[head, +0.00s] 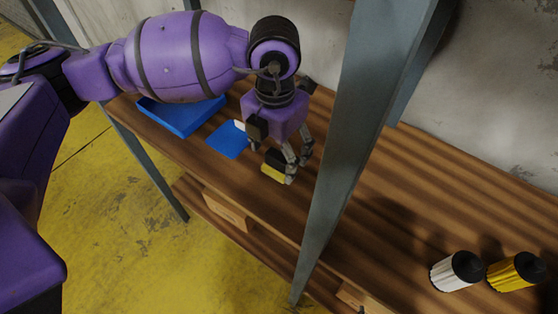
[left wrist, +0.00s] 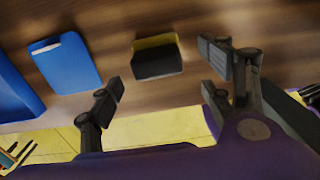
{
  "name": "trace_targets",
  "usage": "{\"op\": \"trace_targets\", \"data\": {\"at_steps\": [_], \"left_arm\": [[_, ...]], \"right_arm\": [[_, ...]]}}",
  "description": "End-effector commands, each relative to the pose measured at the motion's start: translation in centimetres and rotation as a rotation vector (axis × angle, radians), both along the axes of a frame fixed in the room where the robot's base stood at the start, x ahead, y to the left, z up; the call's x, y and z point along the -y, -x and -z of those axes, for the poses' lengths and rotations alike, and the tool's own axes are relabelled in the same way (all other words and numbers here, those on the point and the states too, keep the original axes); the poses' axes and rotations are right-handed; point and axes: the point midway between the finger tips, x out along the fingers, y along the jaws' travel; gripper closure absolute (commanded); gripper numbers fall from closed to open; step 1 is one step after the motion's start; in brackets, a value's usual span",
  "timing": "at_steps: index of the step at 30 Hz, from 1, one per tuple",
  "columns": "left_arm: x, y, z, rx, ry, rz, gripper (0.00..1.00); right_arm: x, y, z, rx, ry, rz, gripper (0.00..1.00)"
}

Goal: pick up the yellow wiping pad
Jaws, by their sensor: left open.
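The yellow wiping pad (head: 273,172) is a small block with a yellow layer and a black layer, lying on the wooden shelf near its front edge. It also shows in the left wrist view (left wrist: 157,60), near the top middle, with its black side towards my gripper. My left gripper (head: 276,164) is open, with its fingers around and just above the pad in the head view. In the left wrist view the open fingers (left wrist: 165,78) lie to either side of and below the pad, with nothing between them. Whether any finger touches it I cannot tell. My right gripper is not in view.
A blue tray (head: 180,118) and a flat blue item (head: 227,142) lie left of the pad. A grey metal post (head: 350,140) stands close to the right of my left gripper. A white container (head: 452,272) and a yellow one (head: 512,273), both black-capped, stand far right.

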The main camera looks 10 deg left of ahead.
Motion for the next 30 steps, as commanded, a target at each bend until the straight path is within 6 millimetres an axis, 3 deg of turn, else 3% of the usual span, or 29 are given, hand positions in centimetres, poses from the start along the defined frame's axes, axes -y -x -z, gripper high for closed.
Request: {"op": "trace_targets", "data": {"at_steps": [9,17,28,30], "left_arm": [[0.1,-0.7,4.1,0.0,0.0,0.001,0.27],[0.1,-0.7,4.4,0.001,0.0,0.002,0.27],[0.1,-0.7,4.4,0.001,0.0,0.001,0.75],[0.1,-0.7,4.4,0.001,0.0,0.001,0.76]], "right_arm": [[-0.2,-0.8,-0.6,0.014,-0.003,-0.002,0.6],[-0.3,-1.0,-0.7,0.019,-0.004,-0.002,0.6],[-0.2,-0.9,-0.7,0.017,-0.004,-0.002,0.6],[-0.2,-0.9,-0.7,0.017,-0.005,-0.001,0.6]]}}
